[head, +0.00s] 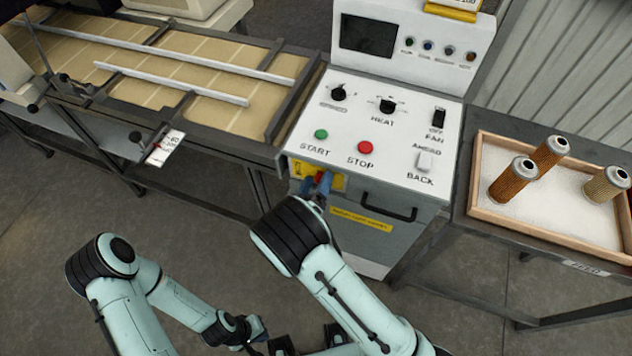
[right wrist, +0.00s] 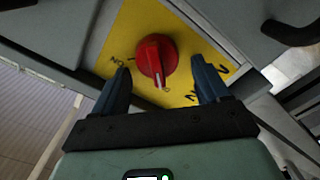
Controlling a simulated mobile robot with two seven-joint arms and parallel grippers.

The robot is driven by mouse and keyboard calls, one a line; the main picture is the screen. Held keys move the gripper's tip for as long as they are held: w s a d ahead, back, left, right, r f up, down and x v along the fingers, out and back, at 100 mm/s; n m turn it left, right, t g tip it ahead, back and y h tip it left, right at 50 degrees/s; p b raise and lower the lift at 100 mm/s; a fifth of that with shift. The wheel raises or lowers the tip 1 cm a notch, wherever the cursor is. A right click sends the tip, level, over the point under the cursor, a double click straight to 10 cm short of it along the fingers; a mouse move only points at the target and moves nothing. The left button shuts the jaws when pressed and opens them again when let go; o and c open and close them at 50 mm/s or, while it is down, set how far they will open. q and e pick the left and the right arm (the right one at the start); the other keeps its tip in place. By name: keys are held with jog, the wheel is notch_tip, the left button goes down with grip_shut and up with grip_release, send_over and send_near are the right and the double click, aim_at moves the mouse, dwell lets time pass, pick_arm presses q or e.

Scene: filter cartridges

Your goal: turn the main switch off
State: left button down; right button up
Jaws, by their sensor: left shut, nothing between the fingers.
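The main switch is a red rotary knob (right wrist: 156,60) on a yellow plate (right wrist: 125,30), on the front of the grey machine cabinet. In the right wrist view a white mark shows on the knob's lower end, and the plate's lettering is partly hidden. In the head view the red knob (head: 320,176) is mostly covered by my right gripper (head: 318,188). In the right wrist view my right gripper (right wrist: 160,88) is open, its blue fingers on either side of the knob with gaps between. My left gripper (head: 262,330) is shut and empty, low at the bottom of the head view.
The white panel (head: 310,115) above has a green start button (head: 321,134), a red stop button (head: 365,147) and other controls. A black handle (head: 388,208) sits right of the switch. A wooden tray (head: 540,236) with filter cartridges stands on the right table; a conveyor (head: 190,75) lies left.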

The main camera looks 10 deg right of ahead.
jog(key=shift+a, duration=0.1)
pick_arm(q)
jog(key=shift+s+f+b, duration=0.35)
jog(key=shift+f+b, duration=0.2)
jog(key=shift+f, duration=0.05)
jog(key=shift+s+f+b, duration=0.3)
jog(key=shift+f+b, duration=0.2)
jog(key=shift+f, duration=0.1)
pick_arm(e)
jog(key=v, duration=1.3)
jog(key=shift+s, duration=0.1)
